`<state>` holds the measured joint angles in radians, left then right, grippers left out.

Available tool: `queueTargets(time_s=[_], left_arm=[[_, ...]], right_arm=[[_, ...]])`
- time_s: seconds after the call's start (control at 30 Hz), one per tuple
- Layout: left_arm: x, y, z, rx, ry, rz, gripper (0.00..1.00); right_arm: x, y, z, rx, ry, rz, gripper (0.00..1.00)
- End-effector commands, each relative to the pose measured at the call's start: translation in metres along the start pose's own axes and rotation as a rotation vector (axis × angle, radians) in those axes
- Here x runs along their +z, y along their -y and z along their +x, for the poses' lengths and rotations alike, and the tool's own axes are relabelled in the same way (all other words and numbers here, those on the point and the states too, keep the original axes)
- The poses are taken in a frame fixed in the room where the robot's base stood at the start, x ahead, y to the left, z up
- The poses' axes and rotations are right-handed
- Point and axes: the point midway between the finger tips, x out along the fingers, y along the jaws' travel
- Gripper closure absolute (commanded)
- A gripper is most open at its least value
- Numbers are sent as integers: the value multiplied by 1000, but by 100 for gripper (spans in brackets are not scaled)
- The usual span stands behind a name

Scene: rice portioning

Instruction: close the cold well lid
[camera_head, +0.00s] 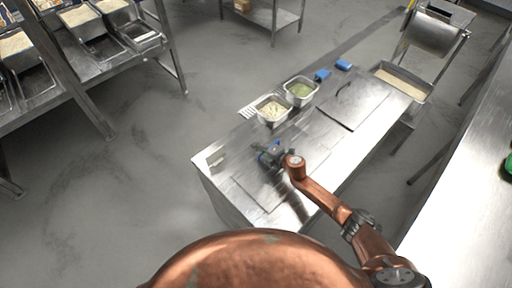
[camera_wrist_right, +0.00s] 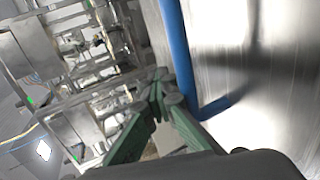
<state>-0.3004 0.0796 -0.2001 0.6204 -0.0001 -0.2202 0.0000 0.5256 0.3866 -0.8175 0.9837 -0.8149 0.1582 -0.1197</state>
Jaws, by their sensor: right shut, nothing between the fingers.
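The steel counter (camera_head: 316,148) has two flat metal lid panels in its top. The nearer left panel (camera_head: 236,181) lies flat, with a small pale fitting (camera_head: 216,161) near its far left edge. The farther right panel (camera_head: 362,102) also lies flat and has a dark handle (camera_head: 343,87). My left gripper is out of view.
Two small food pans, one with pale contents (camera_head: 272,108) and one with green (camera_head: 300,90), stand at the counter's far edge. Blue items (camera_head: 322,75) lie beside them. A rice-filled tray (camera_head: 402,80) is at the right end. Shelving stands at left; floor between is clear.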

Motion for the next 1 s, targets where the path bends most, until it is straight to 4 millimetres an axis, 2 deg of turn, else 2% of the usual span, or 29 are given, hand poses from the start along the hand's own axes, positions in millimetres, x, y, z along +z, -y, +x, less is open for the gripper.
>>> queueTargets(time_s=[0.03,0.37,0.57,0.73,1.0], left_arm=[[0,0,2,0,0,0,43],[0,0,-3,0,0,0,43],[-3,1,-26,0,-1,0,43],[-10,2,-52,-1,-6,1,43],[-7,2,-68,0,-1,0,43]], right_arm=[[-6,32,-2,-39,-2,5,100],[-6,26,-4,-37,-2,4,100],[-5,-4,-14,-22,0,1,100],[-5,-42,-25,0,1,-3,100],[-3,-99,-46,4,-1,-11,100]])
